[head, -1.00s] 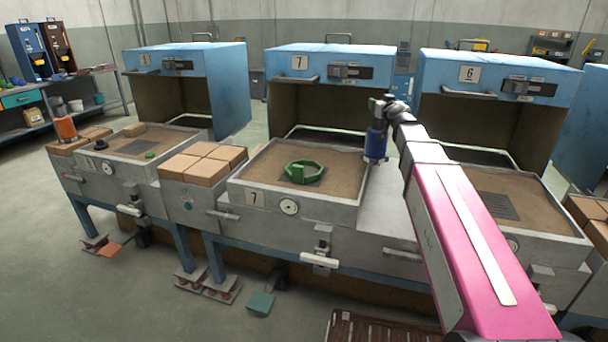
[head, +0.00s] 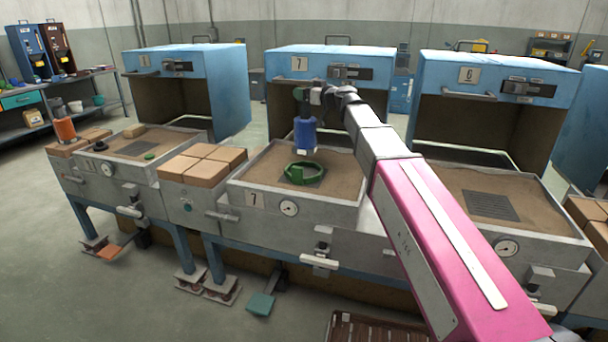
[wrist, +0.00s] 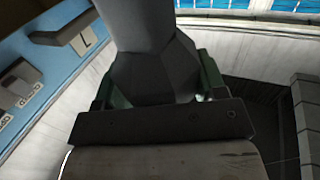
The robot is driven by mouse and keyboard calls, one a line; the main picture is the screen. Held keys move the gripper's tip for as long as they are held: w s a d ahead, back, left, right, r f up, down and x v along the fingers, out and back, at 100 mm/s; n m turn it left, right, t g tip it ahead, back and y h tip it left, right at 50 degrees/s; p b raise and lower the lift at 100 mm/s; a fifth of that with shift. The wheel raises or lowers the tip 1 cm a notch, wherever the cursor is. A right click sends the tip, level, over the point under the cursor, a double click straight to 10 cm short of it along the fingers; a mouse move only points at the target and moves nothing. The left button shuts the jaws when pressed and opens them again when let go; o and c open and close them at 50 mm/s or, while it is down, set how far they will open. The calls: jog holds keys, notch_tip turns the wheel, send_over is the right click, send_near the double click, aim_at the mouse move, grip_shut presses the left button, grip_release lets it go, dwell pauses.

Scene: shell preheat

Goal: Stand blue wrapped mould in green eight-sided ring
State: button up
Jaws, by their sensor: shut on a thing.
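The blue wrapped mould (head: 304,134) hangs upright in the head view, with a small pale piece at its lower end. My gripper (head: 304,106) is shut on its top. In the wrist view, green finger parts (wrist: 212,78) show beside a dark grey faceted body; the blue mould cannot be made out there.
Bed 7's raised metal rim (head: 288,203) surrounds the sand. A blue hood (head: 330,62) stands behind it, open below. Tan blocks (head: 203,166) sit to the left. Bed 6 (head: 480,190) lies to the right, with bare sand and a grate.

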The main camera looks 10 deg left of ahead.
aim_at(308, 119)
jog(key=shift+s+a+f, duration=0.1)
jog(key=shift+a, duration=0.15)
jog(key=shift+f, duration=5.05)
jog(key=o, duration=1.6)
jog(key=shift+r, duration=0.25)
jog(key=v, duration=1.2)
jog(key=shift+d, duration=0.1)
